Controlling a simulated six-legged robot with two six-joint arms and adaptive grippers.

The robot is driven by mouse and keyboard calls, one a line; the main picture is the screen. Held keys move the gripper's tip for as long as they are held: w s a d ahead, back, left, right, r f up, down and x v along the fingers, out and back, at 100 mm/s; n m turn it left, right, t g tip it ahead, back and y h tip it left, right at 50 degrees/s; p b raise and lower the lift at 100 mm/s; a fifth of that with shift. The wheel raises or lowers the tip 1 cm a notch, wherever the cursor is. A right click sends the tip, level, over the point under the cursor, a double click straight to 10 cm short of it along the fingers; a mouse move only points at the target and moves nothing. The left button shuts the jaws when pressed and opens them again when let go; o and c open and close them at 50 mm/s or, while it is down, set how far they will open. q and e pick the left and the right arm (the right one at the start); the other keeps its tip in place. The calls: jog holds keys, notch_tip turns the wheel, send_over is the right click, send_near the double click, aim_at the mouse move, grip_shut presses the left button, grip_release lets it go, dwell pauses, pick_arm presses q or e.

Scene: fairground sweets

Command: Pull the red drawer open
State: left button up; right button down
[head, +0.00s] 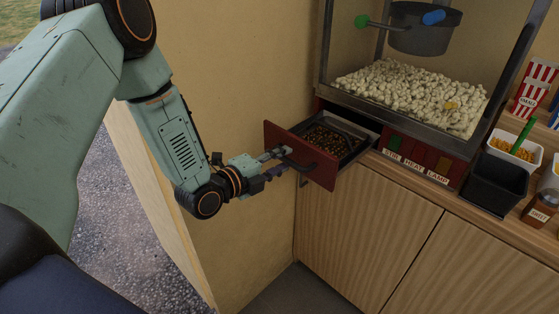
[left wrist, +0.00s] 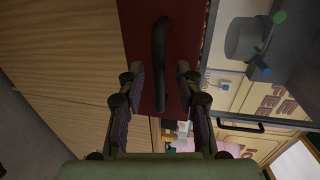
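The red drawer (head: 318,174) is pulled out from under the popcorn machine. Its tray (head: 345,150) shows, with small brown and yellow kernels inside. A dark bar handle (head: 298,163) is on its red front. My left gripper (head: 280,164) is at this handle. In the left wrist view the red front (left wrist: 184,40) is ahead, and the dark handle (left wrist: 159,60) lies between the two fingers of my left gripper (left wrist: 160,72). The fingers stand apart, with a gap on each side of the handle. My right gripper is not in view.
The popcorn machine (head: 410,96) stands on a wooden counter above cabinet doors (head: 365,240). A black bin (head: 494,187), a white tub (head: 515,152) and a striped box (head: 535,88) are at the right. A yellow wall (head: 235,90) is close behind my left arm.

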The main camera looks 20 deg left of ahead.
pick_arm(q)
jog(key=shift+d+f, duration=0.1)
jog(key=v, duration=0.7)
jog(key=shift+s, duration=0.25)
jog(key=shift+w, duration=0.1)
dwell(0.4)
